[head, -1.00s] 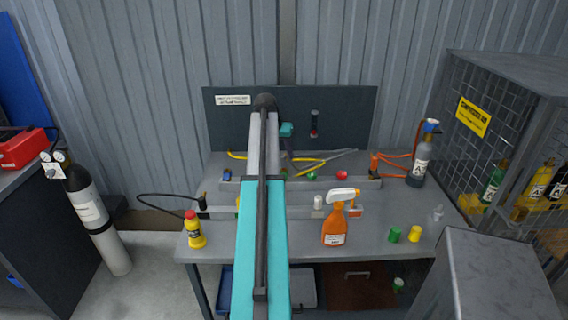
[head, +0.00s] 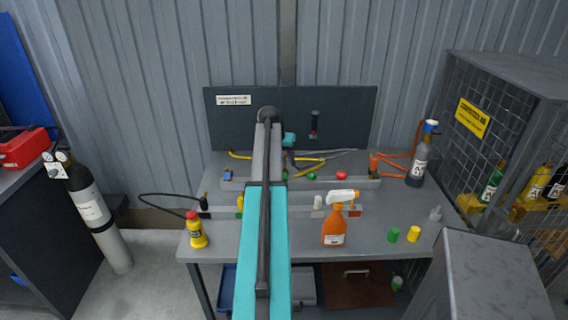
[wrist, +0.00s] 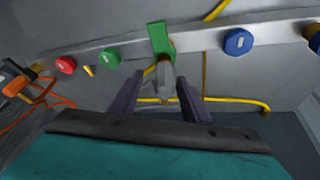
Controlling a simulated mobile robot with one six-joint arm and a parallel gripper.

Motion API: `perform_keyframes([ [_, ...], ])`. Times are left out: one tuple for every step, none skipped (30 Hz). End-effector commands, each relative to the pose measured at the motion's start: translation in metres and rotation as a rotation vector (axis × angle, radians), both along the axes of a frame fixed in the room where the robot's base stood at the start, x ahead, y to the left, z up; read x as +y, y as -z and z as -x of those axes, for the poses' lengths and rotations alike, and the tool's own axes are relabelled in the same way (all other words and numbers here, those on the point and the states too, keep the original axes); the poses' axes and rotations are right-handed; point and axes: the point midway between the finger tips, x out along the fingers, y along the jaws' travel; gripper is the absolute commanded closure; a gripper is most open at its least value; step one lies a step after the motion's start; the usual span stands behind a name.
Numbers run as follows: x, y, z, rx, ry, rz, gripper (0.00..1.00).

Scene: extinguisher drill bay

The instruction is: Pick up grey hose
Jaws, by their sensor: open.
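In the head view a thin grey hose (head: 340,153) shows at the back of the bench, beside a yellow hose (head: 308,166). Its left part is hidden behind my arm. In the wrist view my gripper (wrist: 160,92) is open, its two dark fingers apart. A short grey end piece (wrist: 166,76) at a green holder (wrist: 160,38) shows between the fingers. I cannot tell whether it belongs to the grey hose, or whether a finger touches it. In the head view my gripper is mostly hidden behind my arm.
Red (wrist: 66,64), green (wrist: 108,58) and blue (wrist: 238,42) knobs line the rail beside the holder. Orange hoses (head: 398,160) and a grey bottle (head: 419,160) stand at the right. An orange spray bottle (head: 334,225) and a yellow bottle (head: 196,232) stand near the front edge.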

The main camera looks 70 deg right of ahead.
Motion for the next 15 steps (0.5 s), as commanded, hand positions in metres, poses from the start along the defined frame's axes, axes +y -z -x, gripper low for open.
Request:
perform_keyframes([
  [0.0000,-0.0001,0.0001,0.000,0.000,0.000,0.57],
  [-0.0001,-0.0001,0.0001,0.000,0.000,0.000,0.57],
  [0.0000,-0.0001,0.0002,0.000,0.000,0.000,0.57],
  [0.0000,-0.0001,0.0002,0.000,0.000,0.000,0.57],
  [0.0000,-0.0001,0.0002,0.000,0.000,0.000,0.57],
  [0.0000,-0.0001,0.0002,0.000,0.000,0.000,0.57],
  [-0.0001,-0.0002,0.0003,0.000,0.000,0.000,0.57],
  [-0.0001,-0.0002,0.0003,0.000,0.000,0.000,0.57],
  [-0.0001,-0.0002,0.0003,0.000,0.000,0.000,0.60],
  [-0.0001,-0.0002,0.0003,0.000,0.000,0.000,0.65],
  [-0.0001,-0.0002,0.0003,0.000,0.000,0.000,0.71],
  [-0.0001,-0.0002,0.0004,0.000,0.000,0.000,0.77],
  [-0.0001,-0.0002,0.0004,0.000,0.000,0.000,0.82],
  [-0.0001,-0.0002,0.0004,0.000,0.000,0.000,0.87],
  [-0.0001,-0.0002,0.0004,0.000,0.000,0.000,0.94],
])
